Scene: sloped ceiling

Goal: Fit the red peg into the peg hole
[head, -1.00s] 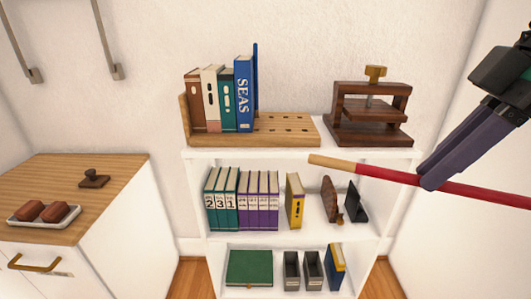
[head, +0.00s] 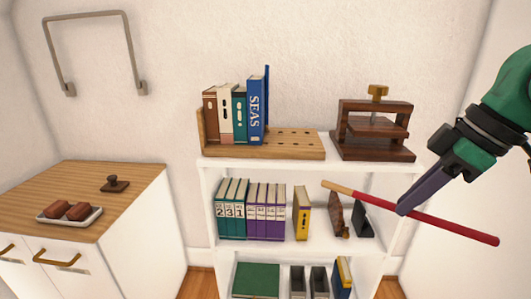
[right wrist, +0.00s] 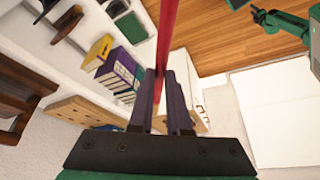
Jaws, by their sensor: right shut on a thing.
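The red peg (head: 452,226) is a long thin red rod with a bare wooden tip (head: 338,187) at its left end. My right gripper (head: 405,207) is shut on it partway along, and the peg slants down to the right in front of the shelf. In the right wrist view the peg (right wrist: 167,40) runs up from between the purple fingers (right wrist: 163,95). The wooden board with several small holes (head: 290,152) lies on the top shelf; the tip is below and in front of it, apart from it. A green arm part of mine (right wrist: 280,22) shows in the wrist view; its gripper state is unclear.
Upright books (head: 238,115) stand at the board's left end. A dark wooden press (head: 372,130) stands to its right. Lower shelves hold more books (head: 250,208) and small items. A cabinet (head: 130,225) stands at left. The air above the board's right part is clear.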

